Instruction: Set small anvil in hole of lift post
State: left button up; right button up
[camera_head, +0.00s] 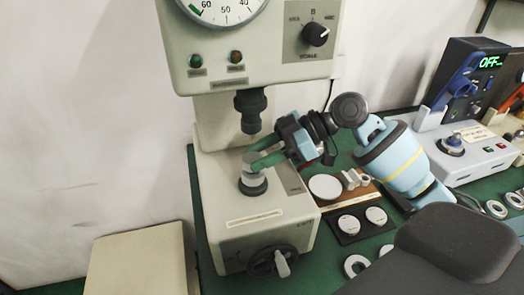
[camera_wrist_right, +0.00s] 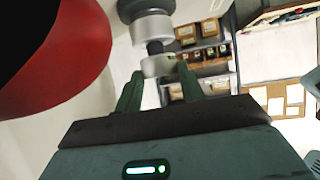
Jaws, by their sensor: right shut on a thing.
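My right gripper (camera_head: 252,160) reaches in from the right over the hardness tester and is shut on the small anvil (camera_head: 250,169), a pale metal piece. The lift post (camera_head: 253,187), a dark round collar on the tester's base, is directly below the anvil. From the head view I cannot tell whether the anvil's stem is in the hole or just above it. In the right wrist view the anvil (camera_wrist_right: 158,66) is a silver disc between the two green fingertips (camera_wrist_right: 160,76). My left gripper is not in view.
The tester's dark spindle (camera_head: 250,111) hangs close above the gripper. A handwheel (camera_head: 274,262) is on the tester's front. To the right are a wooden tray (camera_head: 350,197) with metal parts, a dark tray (camera_head: 362,224) with two discs, and loose rings (camera_head: 496,209). A beige box (camera_head: 140,262) stands at left.

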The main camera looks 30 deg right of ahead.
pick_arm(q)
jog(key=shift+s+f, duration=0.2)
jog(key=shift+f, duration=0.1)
pick_arm(e)
jog(key=shift+f, duration=0.65)
jog(key=o, duration=1.3)
jog(key=shift+c, duration=0.2)
pick_arm(q)
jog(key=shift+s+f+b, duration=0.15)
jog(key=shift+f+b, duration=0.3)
jog(key=shift+b, duration=0.2)
pick_arm(e)
jog(key=v, duration=0.7)
jog(key=shift+s+d, duration=0.2)
jog(key=shift+d, duration=0.15)
jog(key=shift+r, duration=0.15)
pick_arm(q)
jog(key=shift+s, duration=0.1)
